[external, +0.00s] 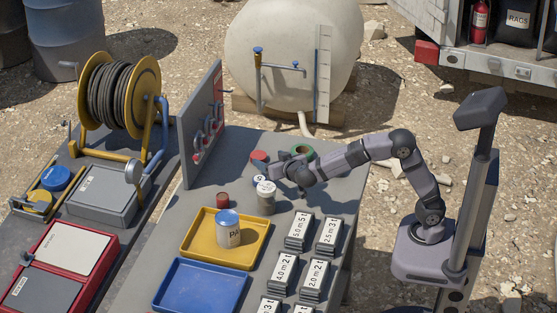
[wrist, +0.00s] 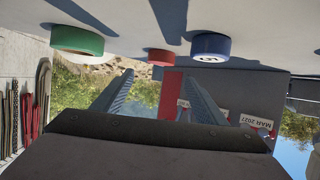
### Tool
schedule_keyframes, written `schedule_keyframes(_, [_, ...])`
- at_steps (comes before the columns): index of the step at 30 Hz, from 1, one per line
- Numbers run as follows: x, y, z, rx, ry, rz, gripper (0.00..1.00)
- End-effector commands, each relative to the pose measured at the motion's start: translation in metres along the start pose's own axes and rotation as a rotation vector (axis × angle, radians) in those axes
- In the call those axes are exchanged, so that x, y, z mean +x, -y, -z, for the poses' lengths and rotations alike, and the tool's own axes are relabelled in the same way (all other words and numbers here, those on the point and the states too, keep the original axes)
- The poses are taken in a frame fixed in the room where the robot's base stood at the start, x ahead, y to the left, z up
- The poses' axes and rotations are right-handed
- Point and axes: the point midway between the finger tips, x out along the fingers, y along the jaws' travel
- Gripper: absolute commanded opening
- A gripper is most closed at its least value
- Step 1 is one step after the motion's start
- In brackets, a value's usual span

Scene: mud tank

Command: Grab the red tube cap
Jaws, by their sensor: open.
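A short red cap (external: 260,157) lies on the grey table just beyond my gripper's tips. It also shows in the upside-down wrist view (wrist: 162,58), ahead and between the lines of the fingers. A smaller dark red cylinder (external: 222,199) stands by the yellow tray; I cannot tell for sure which one is the tube cap. My gripper (external: 279,170) is open and empty, low over the table, pointing left. Its two fingers show apart in the wrist view (wrist: 158,92).
A grey canister (external: 266,200) stands close in front of my gripper. A yellow tray (external: 262,250) holds a blue-lidded can (external: 228,232). A blue tray (external: 200,288) and several label blocks (external: 298,231) are nearer. An upright grey panel (external: 200,125) borders the left.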

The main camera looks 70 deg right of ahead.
Motion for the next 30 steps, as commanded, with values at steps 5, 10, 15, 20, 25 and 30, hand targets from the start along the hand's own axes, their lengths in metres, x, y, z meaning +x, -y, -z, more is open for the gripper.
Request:
schedule_keyframes(5, [0.012, -0.001, -0.012, 0.000, 0.000, -0.002, 0.66])
schedule_keyframes(10, [0.017, 0.000, -0.011, 0.000, -0.001, 0.001, 0.66])
schedule_keyframes(15, [0.020, 0.000, -0.011, 0.000, 0.000, 0.000, 0.66])
schedule_keyframes(20, [0.037, -0.001, -0.011, -0.001, 0.001, -0.003, 0.66])
schedule_keyframes(25, [0.061, -0.001, -0.011, -0.001, 0.001, -0.002, 0.66])
schedule_keyframes(30, [0.077, -0.001, -0.011, 0.001, 0.000, -0.001, 0.66])
